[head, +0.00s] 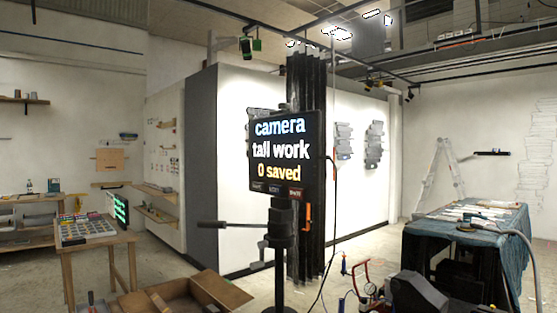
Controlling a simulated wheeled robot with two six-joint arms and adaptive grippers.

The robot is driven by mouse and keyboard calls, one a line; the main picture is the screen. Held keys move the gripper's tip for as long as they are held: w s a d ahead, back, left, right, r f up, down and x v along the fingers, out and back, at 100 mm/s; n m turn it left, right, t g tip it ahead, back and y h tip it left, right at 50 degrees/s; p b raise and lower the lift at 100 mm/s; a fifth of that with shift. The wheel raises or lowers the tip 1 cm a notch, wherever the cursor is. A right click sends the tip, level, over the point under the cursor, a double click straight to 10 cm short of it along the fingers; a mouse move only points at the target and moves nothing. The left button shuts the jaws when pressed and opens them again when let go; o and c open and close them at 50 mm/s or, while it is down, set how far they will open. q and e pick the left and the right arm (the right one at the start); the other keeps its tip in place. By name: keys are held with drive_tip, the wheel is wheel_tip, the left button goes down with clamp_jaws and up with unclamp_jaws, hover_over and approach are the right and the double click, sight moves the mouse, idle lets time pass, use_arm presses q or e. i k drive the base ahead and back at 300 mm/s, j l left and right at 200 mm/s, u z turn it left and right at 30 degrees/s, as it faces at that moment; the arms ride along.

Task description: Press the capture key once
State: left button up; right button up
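A black camera monitor (283,160) stands on a dark stand (281,235) near the middle of the head view. Its screen reads "camera", "tall work" and "0 saved". Along its lower edge is a row of small keys: a dark left key (259,187), a dark middle key (274,190) and a reddish right key (295,193). Their labels are too small to read, so I cannot tell which is the capture key. Neither of my grippers shows in the head view.
A dark handle (232,225) sticks out left from the stand. A wooden crate (225,296) lies low in front. A worktable (88,240) with a tray stands left; a blue-draped table (420,246) stands right. Wall reliefs (373,145) hang behind the monitor.

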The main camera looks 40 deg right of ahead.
sight(294, 193)
drive_tip(key=z, duration=1.25)
